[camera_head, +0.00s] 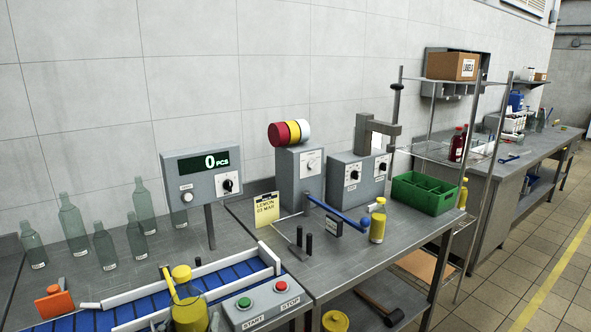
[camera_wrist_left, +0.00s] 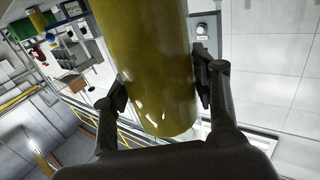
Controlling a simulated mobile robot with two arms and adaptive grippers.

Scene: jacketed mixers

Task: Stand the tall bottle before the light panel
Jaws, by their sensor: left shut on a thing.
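In the left wrist view my left gripper (camera_wrist_left: 160,88) is shut on a yellow bottle (camera_wrist_left: 155,50), one finger on each side of its body. The bottle's top is cut off in that view. In the head view a yellow bottle with a yellow cap (camera_head: 188,304) shows at the bottom edge, over or in front of the blue conveyor; it appears to be the held one. Its base and the gripper are out of that view. I cannot clearly pick out the light panel. My right gripper is not in view.
Several empty glass bottles (camera_head: 73,222) stand at the left, behind the conveyor (camera_head: 232,273). A counter display (camera_head: 203,172), a START/STOP box (camera_head: 262,303), another yellow bottle (camera_head: 378,221) and a green crate (camera_head: 424,193) stand along the bench. Bare metal shows around the middle bench (camera_head: 345,262).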

